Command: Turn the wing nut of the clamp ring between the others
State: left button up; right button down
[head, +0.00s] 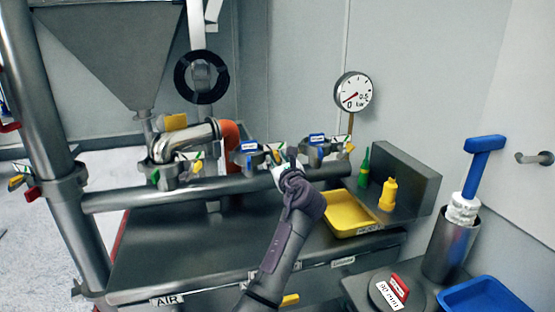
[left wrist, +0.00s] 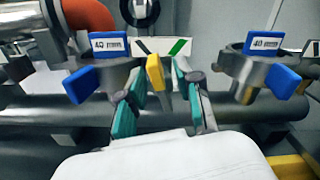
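The middle clamp ring (head: 247,158) sits in a row of three on the steel pipework and has a blue tag. In the left wrist view it is the ring at left (left wrist: 112,68). A yellow wing nut (left wrist: 155,73) stands at its right side, before a white plate with green and black marks. My left gripper (left wrist: 157,84) is open, with its teal-padded fingers on either side of the wing nut and gaps visible. In the head view the gripper (head: 279,163) partly hides the nut. My right gripper is not in view.
Other clamp rings stand at left (head: 175,172) and right (head: 322,152), the right one close to my gripper. A horizontal pipe (head: 130,198) runs below. A yellow tray (head: 349,222), yellow bottle (head: 388,195) and green bottle (head: 364,168) stand to the right.

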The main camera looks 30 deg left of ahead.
pick_arm(q)
jog(key=shift+w+a+f, duration=0.1)
jog(key=shift+w+a, duration=0.15)
jog(key=shift+a, duration=0.05)
grip_shut()
jog(key=shift+s+n+p, duration=0.1)
jog(key=shift+n+p, duration=0.6)
jog(key=shift+n, duration=0.3)
jog(key=n, duration=0.3)
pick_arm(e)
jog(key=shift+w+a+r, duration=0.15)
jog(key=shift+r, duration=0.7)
pick_arm(q)
grip_release()
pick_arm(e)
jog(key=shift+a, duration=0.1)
